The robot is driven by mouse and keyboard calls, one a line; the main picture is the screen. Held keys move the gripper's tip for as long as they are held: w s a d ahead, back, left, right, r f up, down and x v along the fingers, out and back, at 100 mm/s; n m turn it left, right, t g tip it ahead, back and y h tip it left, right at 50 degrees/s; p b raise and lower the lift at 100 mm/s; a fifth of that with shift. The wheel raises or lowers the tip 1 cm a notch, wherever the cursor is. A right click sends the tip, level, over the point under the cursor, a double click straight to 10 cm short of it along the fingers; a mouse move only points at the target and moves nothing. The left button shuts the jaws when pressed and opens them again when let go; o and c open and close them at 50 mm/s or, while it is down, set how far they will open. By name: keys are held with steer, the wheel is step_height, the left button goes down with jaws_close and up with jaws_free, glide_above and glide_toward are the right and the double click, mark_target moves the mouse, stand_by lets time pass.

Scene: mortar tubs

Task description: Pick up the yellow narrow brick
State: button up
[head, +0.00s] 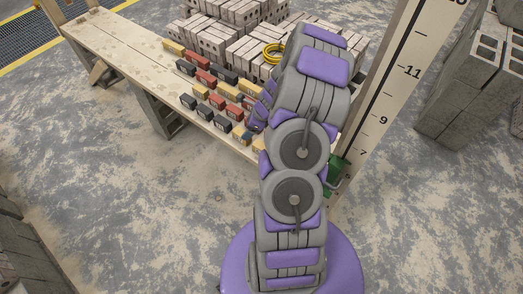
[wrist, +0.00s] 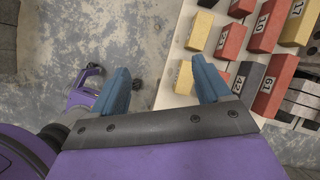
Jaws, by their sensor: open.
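Several yellow bricks stand among red and black ones on a long bench (head: 130,50); I cannot tell for sure which is the narrow one. In the wrist view, a plain yellow brick (wrist: 200,31) lies beyond my right finger, and a slimmer yellow brick (wrist: 184,78) is partly hidden by that finger. A wider yellow brick marked 17 (wrist: 300,22) is at upper right.
Red bricks (wrist: 231,42) and a black brick (wrist: 246,80) crowd beside the yellow ones. Stacked pale blocks (head: 215,40) and a yellow coil (head: 272,53) are behind the bench. A tall measuring board (head: 385,90) stands right of my arm. The bench's left part is clear.

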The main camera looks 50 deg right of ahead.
steer(key=s+d+f+m+h, duration=0.1)
steer(key=s+d+f+m, duration=0.4)
steer(key=d+f, duration=0.3)
steer(key=shift+g+h, duration=0.3)
steer(key=x, duration=0.1)
steer(key=b+x, duration=0.1)
steer(key=x, duration=0.1)
steer(key=b+x, duration=0.1)
steer(key=x, duration=0.1)
steer(key=shift+s+a, duration=0.25)
steer(key=shift+a, duration=0.15)
steer(key=b+x, duration=0.1)
steer(key=x, duration=0.2)
steer(key=d+b+x, duration=0.1)
steer(key=x, duration=0.2)
steer(key=shift+d, duration=0.1)
steer(key=shift+w+f, duration=0.15)
steer(key=shift+f, duration=0.15)
steer(key=shift+w+a+f+b, duration=0.15)
steer(key=shift+a+f+b, duration=0.25)
steer(key=shift+f+b, duration=0.15)
steer(key=b+x, duration=0.2)
steer(key=x, duration=0.1)
steer(key=shift+f, duration=0.35)
steer(key=shift+w+d+f, duration=0.1)
steer(key=shift+d+f, duration=0.05)
steer(key=shift+f, duration=0.05)
steer(key=shift+d, duration=0.15)
